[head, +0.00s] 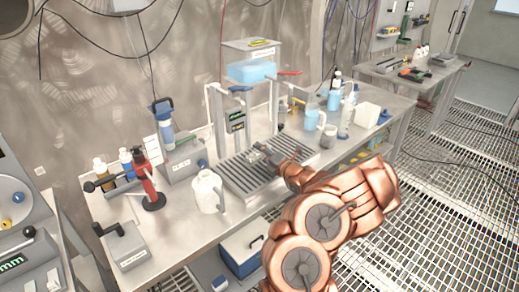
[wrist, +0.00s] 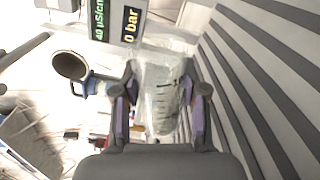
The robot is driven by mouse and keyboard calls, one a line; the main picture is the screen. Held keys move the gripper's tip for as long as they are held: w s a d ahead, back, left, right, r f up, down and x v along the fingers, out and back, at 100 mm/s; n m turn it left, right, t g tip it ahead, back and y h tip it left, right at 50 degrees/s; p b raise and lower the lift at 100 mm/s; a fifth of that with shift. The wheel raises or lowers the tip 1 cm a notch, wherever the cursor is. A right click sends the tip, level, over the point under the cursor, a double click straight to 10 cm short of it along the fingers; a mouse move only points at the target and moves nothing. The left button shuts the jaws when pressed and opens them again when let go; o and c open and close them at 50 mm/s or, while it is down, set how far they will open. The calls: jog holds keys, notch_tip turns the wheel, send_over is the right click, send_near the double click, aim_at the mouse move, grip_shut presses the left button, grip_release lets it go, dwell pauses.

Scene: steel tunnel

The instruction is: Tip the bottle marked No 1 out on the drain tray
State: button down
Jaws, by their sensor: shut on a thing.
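My gripper (wrist: 162,98) is shut on a clear bottle (wrist: 160,75) with dark graduation marks, between its two fingers. No number can be read on the bottle. Against the rotated display text, the bottle looks tipped well over in the wrist view; I cannot tell whether anything runs out. In the head view my gripper (head: 273,157) is low over the slatted drain tray (head: 243,178), and the bottle is hard to make out there. The tray's slats also show at the right of the wrist view (wrist: 262,75).
A white jug (head: 207,192) stands just left of the tray. A frame with displays (head: 237,120) and a blue tank (head: 251,71) rises behind it. Blue containers (head: 312,119) and a white box (head: 367,115) are right.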

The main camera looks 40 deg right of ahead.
jog(key=shift+m+p, duration=0.3)
jog(key=shift+p, duration=0.05)
jog(key=shift+d+f+m+p, duration=0.1)
jog(key=shift+f+m+p, duration=0.05)
jog(key=shift+m+p, duration=0.15)
jog(key=shift+d+f+m, duration=0.1)
jog(key=shift+f+m, duration=0.35)
jog(key=shift+m, duration=0.15)
jog(key=shift+d+m+p, duration=0.35)
jog(key=shift+m+p, duration=0.4)
jog(key=shift+m, duration=0.45)
jog(key=shift+m, duration=0.3)
dwell(0.8)
